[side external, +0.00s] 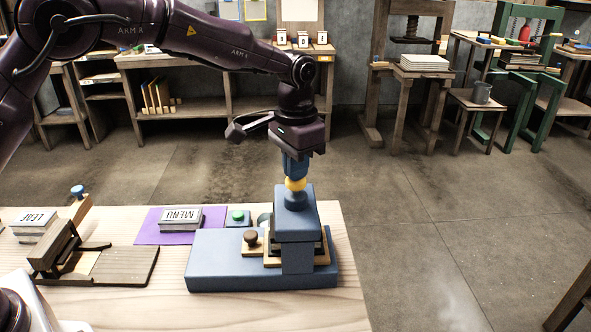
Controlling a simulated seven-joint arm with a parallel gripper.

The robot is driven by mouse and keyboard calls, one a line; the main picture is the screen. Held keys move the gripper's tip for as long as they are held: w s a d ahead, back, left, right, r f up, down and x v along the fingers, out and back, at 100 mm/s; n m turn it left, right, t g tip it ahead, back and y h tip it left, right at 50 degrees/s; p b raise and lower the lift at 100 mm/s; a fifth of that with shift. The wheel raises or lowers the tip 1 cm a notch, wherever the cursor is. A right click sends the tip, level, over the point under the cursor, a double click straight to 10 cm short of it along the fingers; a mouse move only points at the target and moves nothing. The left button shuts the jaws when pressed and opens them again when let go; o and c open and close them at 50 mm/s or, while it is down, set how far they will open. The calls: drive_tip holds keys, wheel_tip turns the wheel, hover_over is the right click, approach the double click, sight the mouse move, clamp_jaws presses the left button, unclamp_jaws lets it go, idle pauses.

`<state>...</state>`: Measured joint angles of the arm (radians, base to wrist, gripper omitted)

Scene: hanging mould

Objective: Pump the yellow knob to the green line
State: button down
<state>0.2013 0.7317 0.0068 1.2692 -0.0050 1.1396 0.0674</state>
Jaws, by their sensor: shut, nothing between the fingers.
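The yellow knob (296,184) sits on top of a blue press (293,222) near the right end of the wooden table, above a rounded blue collar. My gripper (296,174) points straight down over the knob, its blue fingers shut and empty. The fingertips are at the knob's top; I cannot tell whether they touch it. I cannot make out a green line in this view; the fingers and press may hide it.
A dark round knob (250,237) stands at the press's left. A small box with a green button (238,215) and a MENU block (181,216) on a purple mat (146,232) lie left. A wooden frame (80,260) is further left. Floor lies open right of the table.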

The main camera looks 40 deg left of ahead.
drive_tip(key=shift+f, duration=0.4)
drive_tip(key=shift+r, duration=1.15)
drive_tip(key=shift+f, duration=1.1)
drive_tip(key=shift+r, duration=4.1)
